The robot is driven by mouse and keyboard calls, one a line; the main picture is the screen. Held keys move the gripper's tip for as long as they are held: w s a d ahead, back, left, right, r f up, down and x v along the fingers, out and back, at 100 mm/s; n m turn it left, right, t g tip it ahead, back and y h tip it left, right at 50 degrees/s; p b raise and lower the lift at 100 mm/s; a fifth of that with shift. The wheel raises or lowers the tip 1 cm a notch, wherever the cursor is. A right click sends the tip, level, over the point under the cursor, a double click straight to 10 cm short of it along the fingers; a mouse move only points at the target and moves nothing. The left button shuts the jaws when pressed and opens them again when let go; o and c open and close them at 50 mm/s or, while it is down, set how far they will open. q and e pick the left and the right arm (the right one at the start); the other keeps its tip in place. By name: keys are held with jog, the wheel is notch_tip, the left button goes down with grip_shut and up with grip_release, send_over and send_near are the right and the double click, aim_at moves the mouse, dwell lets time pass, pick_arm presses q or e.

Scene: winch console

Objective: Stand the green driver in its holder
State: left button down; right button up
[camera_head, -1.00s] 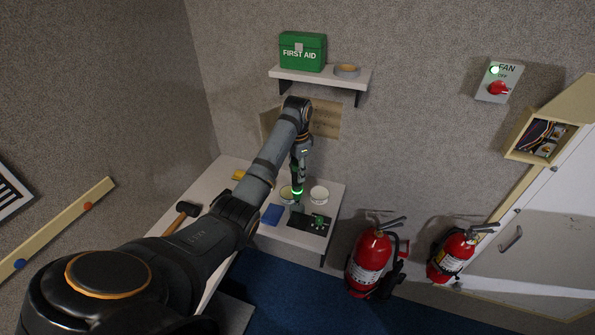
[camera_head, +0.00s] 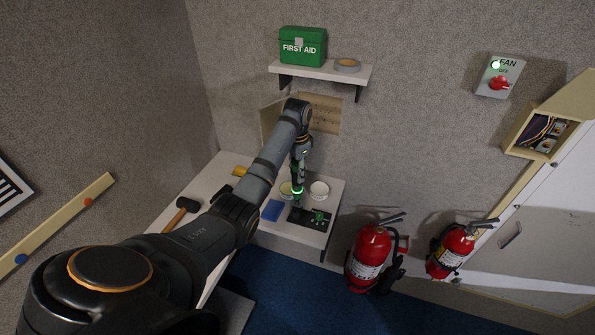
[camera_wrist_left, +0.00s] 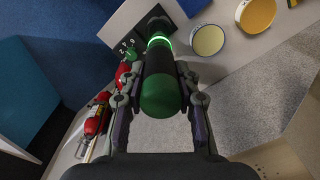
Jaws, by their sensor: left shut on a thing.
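The green driver (camera_wrist_left: 162,92) is in the fingers of my left gripper (camera_wrist_left: 158,104); its green end faces the wrist camera and its dark part points away. A glowing green ring (camera_wrist_left: 159,41) shows around its far part and also in the head view (camera_head: 298,190). My left gripper (camera_head: 297,184) is over the work surface. A black board (camera_wrist_left: 118,50) with white numerals and a small green piece (camera_wrist_left: 131,54) lies beside the driver's far end; the board also shows in the head view (camera_head: 307,221). Whether the tip touches anything is hidden. My right gripper is not in view.
Fire extinguishers (camera_head: 370,252) stand to the right. A shelf (camera_head: 318,72) is on the wall above.

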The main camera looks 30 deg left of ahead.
pick_arm(q)
jog(key=shift+w, duration=0.1)
dwell(0.3)
jog(key=shift+f, duration=0.95)
jog(key=shift+f, duration=0.1)
jog(key=shift+f, duration=0.9)
dwell(0.5)
jog(key=shift+f, duration=0.15)
